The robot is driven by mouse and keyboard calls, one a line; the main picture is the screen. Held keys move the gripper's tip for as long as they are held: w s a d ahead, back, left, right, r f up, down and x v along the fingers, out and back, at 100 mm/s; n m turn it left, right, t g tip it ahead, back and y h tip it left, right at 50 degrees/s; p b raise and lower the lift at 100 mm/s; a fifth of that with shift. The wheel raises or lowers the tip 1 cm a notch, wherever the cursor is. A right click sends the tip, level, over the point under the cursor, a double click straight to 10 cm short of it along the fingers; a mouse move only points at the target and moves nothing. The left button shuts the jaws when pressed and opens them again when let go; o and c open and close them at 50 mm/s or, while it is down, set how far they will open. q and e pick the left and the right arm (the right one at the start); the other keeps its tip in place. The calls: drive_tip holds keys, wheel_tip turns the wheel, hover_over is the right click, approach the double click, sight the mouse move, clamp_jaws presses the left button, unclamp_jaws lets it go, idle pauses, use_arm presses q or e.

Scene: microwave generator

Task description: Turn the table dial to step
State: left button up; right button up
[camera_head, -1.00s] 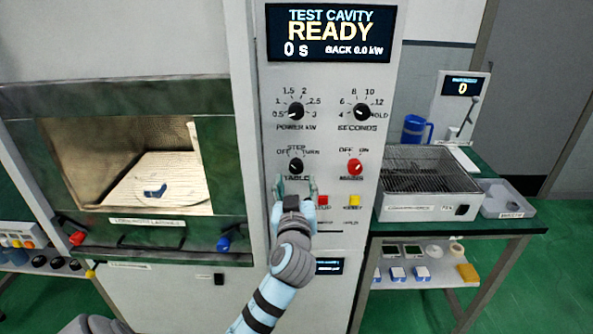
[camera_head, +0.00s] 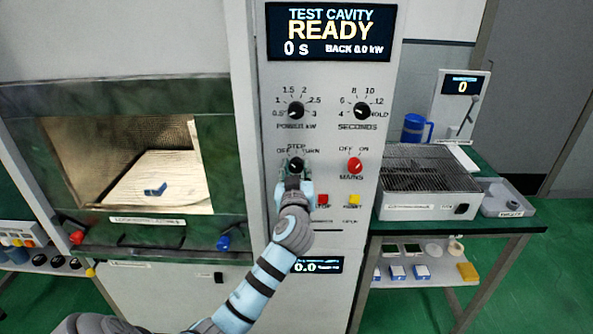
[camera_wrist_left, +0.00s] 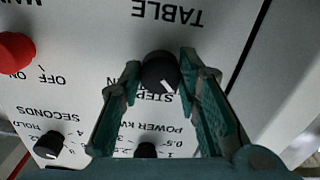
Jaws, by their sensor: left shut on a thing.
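The black table dial (camera_head: 296,164) is on the white panel under the labels OFF, STEP and TURN. In the left wrist view the dial (camera_wrist_left: 160,72) is seen upside down between my two green fingers. Its white pointer slants to the lower right there, on the side of the STEP lettering away from TURN. My left gripper (camera_head: 294,184) is shut on the dial, one finger at each side. The fingers hide part of the labels. My right gripper is out of view.
The red mains knob (camera_head: 354,166) is right of the dial. The power knob (camera_head: 296,111) and seconds knob (camera_head: 361,111) are above. Red (camera_head: 323,200) and yellow (camera_head: 355,200) buttons lie below. The display (camera_head: 331,33) reads READY, 0 s. The cavity (camera_head: 130,135) is at left.

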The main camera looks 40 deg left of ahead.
use_arm(q)
drive_tip(key=m+p, duration=0.2)
drive_tip(key=m, duration=0.2)
drive_tip(key=shift+m, duration=0.3)
drive_tip(key=shift+m+p, duration=0.9)
drive_tip(key=shift+m, duration=1.2)
drive_tip(key=o, duration=1.1)
drive_tip(key=shift+o, duration=0.2)
